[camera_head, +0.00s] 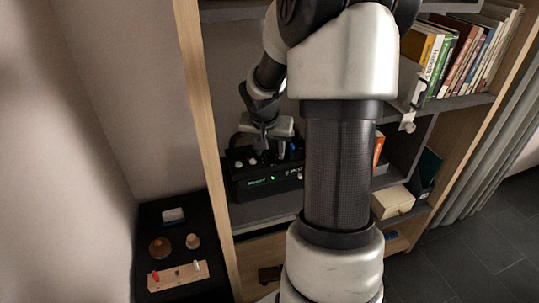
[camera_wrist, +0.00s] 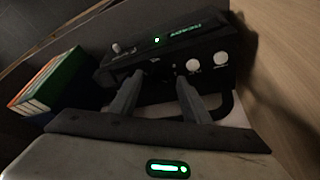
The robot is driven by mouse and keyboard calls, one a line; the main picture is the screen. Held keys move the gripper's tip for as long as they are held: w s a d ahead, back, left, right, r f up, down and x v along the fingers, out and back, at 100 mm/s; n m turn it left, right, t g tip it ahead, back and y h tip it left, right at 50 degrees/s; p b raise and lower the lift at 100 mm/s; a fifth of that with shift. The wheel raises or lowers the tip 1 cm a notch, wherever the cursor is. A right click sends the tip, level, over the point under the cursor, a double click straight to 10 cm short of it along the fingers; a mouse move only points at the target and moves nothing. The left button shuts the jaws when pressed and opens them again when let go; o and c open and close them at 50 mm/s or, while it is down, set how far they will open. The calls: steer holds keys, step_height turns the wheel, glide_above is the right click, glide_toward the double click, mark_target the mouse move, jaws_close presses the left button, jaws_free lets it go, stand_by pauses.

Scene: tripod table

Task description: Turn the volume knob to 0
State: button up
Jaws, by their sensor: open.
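A black amplifier-like box (camera_head: 262,182) with green lit lettering sits on a shelf of the wooden bookcase. In the wrist view it also shows upside down (camera_wrist: 215,44), with two white knobs (camera_wrist: 193,65) (camera_wrist: 222,58) side by side and another small knob (camera_wrist: 116,48) to the left. I cannot read which knob is the volume knob. My gripper (camera_head: 268,142) is above the box and points down at it. In the wrist view its two fingers (camera_wrist: 158,82) are apart with nothing held between them. The white knobs lie just right of the right finger; contact cannot be told.
A shelf board and upright wooden side panel (camera_head: 204,120) enclose the box. Books (camera_wrist: 48,83) stand beside it. A cream box (camera_head: 393,202) is on the lower right. A black side table (camera_head: 205,285) with small objects stands at left. My arm hides much of the shelf.

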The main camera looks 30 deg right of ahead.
steer(key=shift+w+d+f, duration=0.2)
steer(key=shift+f, duration=0.4)
steer(key=c, duration=1)
steer(key=shift+c, duration=0.2)
steer(key=shift+r+p, duration=0.15)
steer(key=shift+p, duration=0.25)
